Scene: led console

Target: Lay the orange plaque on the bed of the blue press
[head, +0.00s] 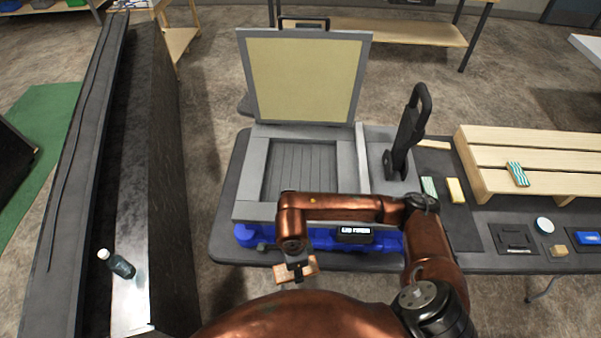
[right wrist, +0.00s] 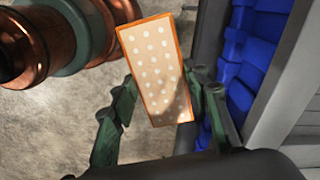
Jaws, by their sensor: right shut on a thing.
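The orange plaque (right wrist: 155,68) has a pale, white-dotted face with an orange border in the right wrist view. My right gripper (right wrist: 160,105) is shut on it. In the head view the plaque (head: 309,268) hangs under my right gripper (head: 297,268), in front of the press's near edge and not over the bed. The blue press (head: 245,237) has a blue base and a grey frame. Its slatted grey bed (head: 300,168) is recessed and looks empty; my right arm covers its near edge. The press lid (head: 305,80) stands raised at the back. My left gripper is out of view.
A black lever (head: 408,135) stands upright right of the bed. Green and yellow blocks (head: 455,190), a wooden slatted rack (head: 530,155) and small items lie on the dark table to the right. A dark ledge (head: 135,180) with a bottle (head: 122,265) stands at left.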

